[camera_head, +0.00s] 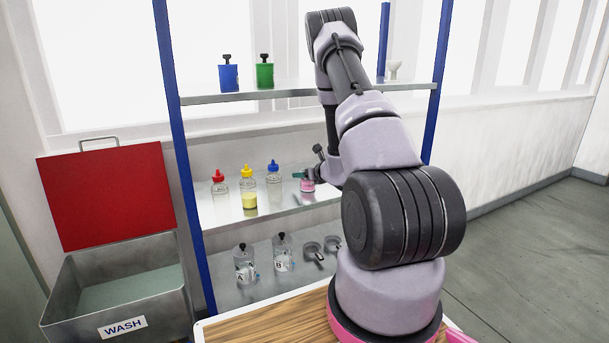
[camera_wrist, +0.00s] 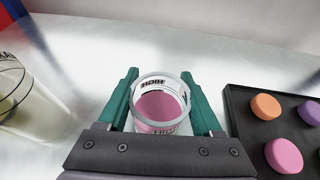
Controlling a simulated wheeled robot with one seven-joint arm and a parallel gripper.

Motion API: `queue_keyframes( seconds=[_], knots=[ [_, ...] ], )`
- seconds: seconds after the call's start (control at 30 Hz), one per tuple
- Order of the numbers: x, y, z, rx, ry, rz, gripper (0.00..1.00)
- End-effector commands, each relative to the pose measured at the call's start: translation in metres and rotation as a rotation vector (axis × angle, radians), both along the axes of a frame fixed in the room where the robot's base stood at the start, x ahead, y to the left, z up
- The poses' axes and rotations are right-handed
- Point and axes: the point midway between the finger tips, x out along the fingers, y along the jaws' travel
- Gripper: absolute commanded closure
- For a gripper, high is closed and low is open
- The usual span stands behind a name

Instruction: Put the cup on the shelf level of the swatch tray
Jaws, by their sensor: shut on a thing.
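My gripper (camera_head: 299,176) reaches into the shelf unit at its middle level. In the wrist view, the teal fingers of my gripper (camera_wrist: 160,76) are shut on a clear cup (camera_wrist: 160,107) with pink contents and printed lettering. The cup also shows in the head view (camera_head: 308,186) as a small pink shape, roughly upright, at the middle shelf. I cannot tell whether its base touches the shelf. The black swatch tray (camera_wrist: 242,125) lies to the right of the cup in the wrist view, on the same level, with orange, purple and pink discs. My arm hides it in the head view.
Bottles with red, yellow and blue caps (camera_head: 246,185) stand left of the cup on the middle shelf. A clear container (camera_wrist: 22,95) is near the left finger. Blue and green bottles stand above; jars and scoops below.

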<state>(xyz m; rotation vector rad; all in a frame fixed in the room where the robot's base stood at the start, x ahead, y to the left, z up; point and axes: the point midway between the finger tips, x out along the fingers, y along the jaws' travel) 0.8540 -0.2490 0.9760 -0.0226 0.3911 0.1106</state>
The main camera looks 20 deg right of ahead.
Motion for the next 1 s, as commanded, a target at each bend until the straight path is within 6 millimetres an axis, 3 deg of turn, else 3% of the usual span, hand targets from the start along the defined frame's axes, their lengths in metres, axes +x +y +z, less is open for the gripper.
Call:
queue_keyframes(
  seconds=[0.2,0.23,0.3,0.67,0.87,1.0],
  knots=[
    [0.0,0.0,-0.004,0.001,0.001,0.0,0.94],
    [0.0,0.0,-0.003,0.001,0.001,0.0,0.22],
    [0.0,0.0,-0.003,0.001,0.001,0.0,0.03],
    [0.0,0.0,0.001,0.0,0.0,0.0,0.03],
    [-0.028,-0.003,0.012,0.001,0.001,-0.003,0.03],
    [-0.057,-0.007,0.024,0.002,0.002,-0.003,0.03]
  ],
)
